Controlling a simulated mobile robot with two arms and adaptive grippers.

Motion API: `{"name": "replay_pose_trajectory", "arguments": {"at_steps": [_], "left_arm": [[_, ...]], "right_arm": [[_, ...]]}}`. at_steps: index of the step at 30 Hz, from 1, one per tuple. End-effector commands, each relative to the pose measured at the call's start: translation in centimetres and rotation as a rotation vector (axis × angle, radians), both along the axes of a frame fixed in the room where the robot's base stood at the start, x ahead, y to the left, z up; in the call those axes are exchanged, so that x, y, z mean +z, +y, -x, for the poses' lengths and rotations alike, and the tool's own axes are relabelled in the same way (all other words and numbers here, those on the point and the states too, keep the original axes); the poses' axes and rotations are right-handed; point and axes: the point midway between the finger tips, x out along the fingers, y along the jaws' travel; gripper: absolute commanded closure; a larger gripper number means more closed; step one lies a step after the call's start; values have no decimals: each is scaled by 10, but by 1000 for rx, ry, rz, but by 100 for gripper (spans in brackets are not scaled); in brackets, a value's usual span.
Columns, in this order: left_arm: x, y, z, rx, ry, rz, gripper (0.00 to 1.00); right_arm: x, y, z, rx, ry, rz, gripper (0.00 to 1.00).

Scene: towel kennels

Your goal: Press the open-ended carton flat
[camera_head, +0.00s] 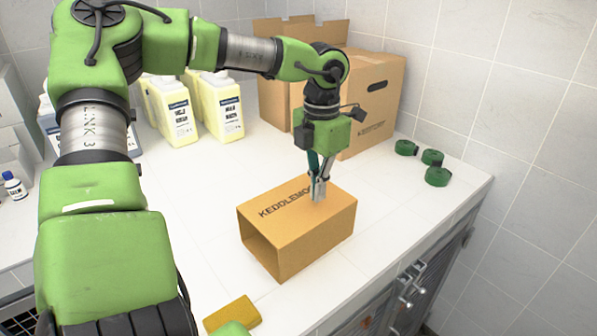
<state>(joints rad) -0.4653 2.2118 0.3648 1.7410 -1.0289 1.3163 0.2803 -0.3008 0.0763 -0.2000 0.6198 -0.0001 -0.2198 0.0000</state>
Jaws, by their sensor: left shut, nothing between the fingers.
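The open-ended carton (311,242) is a small brown cardboard box lying on its side on the white counter. Its open end faces left and toward me, and the dark inside shows. Dark lettering runs along its top face. It stands at full height, not flattened. My left gripper (318,196) points down over the carton's top face near its back edge, with the fingers shut and empty. The fingertips are at or just above the top; I cannot tell if they touch. They cover part of the lettering. My right gripper is not in view.
Large cardboard boxes (376,118) stand at the back, behind my left gripper. Pale yellow jugs (222,105) stand at the back left. Several green rolls (432,158) lie at the right. A yellow-brown block (233,314) lies at the front. The counter right of the carton is clear.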

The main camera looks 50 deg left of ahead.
Motion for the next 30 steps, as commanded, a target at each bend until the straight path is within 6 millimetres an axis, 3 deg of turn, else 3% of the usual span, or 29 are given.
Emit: {"name": "replay_pose_trajectory", "arguments": {"at_steps": [20, 30], "left_arm": [[-16, 1, 0, 0, 0, 0, 100], [-19, 19, -1, 2, 0, 0, 100]], "right_arm": [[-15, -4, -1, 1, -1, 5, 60], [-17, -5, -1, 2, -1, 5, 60]]}}
